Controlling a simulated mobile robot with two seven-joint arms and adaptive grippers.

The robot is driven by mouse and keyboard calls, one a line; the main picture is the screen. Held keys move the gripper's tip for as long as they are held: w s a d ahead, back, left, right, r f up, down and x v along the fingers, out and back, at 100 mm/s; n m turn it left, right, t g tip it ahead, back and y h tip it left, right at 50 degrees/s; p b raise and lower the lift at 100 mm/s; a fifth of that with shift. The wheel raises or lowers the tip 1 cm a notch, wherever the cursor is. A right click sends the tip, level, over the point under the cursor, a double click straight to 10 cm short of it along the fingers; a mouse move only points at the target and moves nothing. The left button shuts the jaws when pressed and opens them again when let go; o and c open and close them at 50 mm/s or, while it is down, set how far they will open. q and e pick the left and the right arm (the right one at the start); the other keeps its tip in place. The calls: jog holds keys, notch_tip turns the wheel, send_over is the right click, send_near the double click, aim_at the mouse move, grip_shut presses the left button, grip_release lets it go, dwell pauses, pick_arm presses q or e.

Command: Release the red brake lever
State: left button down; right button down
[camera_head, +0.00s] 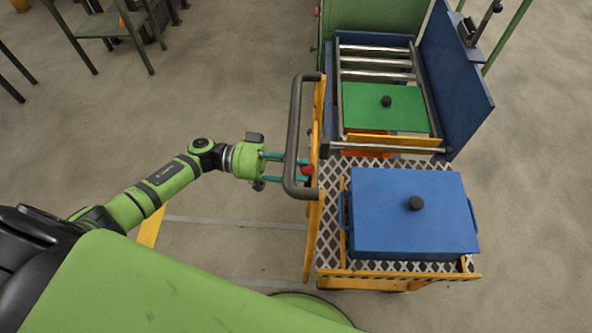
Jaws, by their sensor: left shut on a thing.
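A small red knob (308,170), seemingly the end of the red brake lever, shows at the left side of the cart, beside the dark push handle (295,120). My left gripper (296,170) reaches in from the left, with its teal fingers passing at the handle and their tips at the red knob. It is shut on the red knob, as far as I can see. The rest of the lever is hidden by the fingers and the handle. My right gripper is out of view.
The cart has a mesh deck (328,225) with a yellow frame, carrying a blue lidded box (380,215). Behind it are a green plate (365,105), metal rollers (375,62) and a blue panel (455,85). A green-legged table (110,28) stands top left. The floor left of the cart is mostly clear.

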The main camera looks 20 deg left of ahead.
pick_arm(q)
jog(key=w+a+f+n+t+b, duration=0.1)
jog(key=w+a+f+n+b, duration=0.1)
jog(key=w+n, duration=0.6)
jog(key=shift+a+n, duration=0.2)
jog(key=shift+n, duration=0.9)
jog(key=c, duration=0.9)
grip_release()
jog(key=shift+c, duration=0.2)
jog(key=shift+a, duration=0.1)
